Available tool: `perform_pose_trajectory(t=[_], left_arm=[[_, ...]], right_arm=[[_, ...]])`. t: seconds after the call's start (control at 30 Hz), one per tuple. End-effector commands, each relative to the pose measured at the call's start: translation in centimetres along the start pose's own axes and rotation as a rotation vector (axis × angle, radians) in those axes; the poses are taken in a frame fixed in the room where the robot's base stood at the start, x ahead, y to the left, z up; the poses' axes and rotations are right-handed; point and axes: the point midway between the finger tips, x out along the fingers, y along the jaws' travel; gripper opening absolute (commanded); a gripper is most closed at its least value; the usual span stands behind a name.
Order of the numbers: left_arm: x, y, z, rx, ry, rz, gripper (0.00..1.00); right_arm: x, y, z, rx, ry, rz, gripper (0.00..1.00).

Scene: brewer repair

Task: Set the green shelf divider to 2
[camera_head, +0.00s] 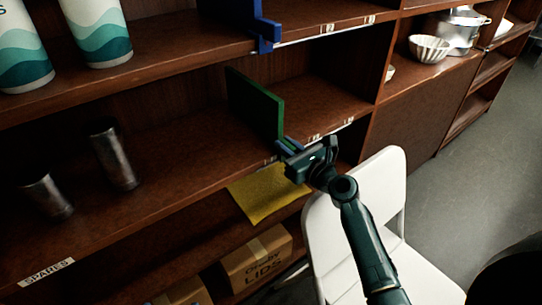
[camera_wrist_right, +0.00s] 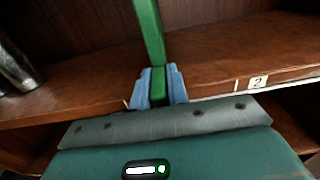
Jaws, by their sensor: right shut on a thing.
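The green shelf divider (camera_head: 256,103) stands upright on the middle shelf in the head view. Its front end also shows in the right wrist view (camera_wrist_right: 149,30). My right gripper (camera_head: 288,145) is at the shelf's front edge, shut on the divider's green front tab, with a blue finger on each side of it in the right wrist view (camera_wrist_right: 158,87). A label reading 2 (camera_wrist_right: 258,82) is on the shelf edge to the right of the gripper, apart from the divider. In the head view small labels (camera_head: 315,138) lie right of the divider. My left gripper is not in view.
A blue divider (camera_head: 265,30) stands on the shelf above. Metal cups (camera_head: 113,157) stand left on the middle shelf. A yellow cloth (camera_head: 266,192) hangs below, and a white chair (camera_head: 375,195) stands by my right arm. The shelf right of the divider is clear.

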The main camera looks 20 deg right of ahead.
Motion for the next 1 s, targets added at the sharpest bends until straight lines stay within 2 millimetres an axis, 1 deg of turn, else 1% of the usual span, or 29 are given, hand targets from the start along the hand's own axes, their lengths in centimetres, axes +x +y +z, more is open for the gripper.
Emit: perform_pose_trajectory(t=[0.03,0.1,0.2,0.3,0.43,0.73,0.77,1.0], left_arm=[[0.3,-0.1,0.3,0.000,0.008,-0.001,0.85],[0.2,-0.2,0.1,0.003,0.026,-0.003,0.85],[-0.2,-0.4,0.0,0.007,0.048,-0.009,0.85],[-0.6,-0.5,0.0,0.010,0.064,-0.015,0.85],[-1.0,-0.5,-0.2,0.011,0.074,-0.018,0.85],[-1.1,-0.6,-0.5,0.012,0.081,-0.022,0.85],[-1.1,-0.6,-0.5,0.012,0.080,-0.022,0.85],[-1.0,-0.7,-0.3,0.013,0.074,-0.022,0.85]], right_arm=[[0.0,-1.8,-0.3,-0.008,0.001,-0.004,0.00],[0.0,-3.9,-0.3,-0.007,0.000,-0.004,0.00],[0.0,-6.4,-0.4,-0.005,0.001,-0.003,0.00],[0.0,-8.2,-0.3,-0.004,0.000,-0.003,0.00],[0.0,-9.2,-0.1,-0.002,-0.001,-0.001,0.00],[0.0,-9.2,0.0,0.000,-0.001,-0.001,0.00],[0.0,-9.2,0.0,0.000,-0.001,0.000,0.19],[0.0,-9.2,0.0,0.000,-0.001,0.000,0.38]])
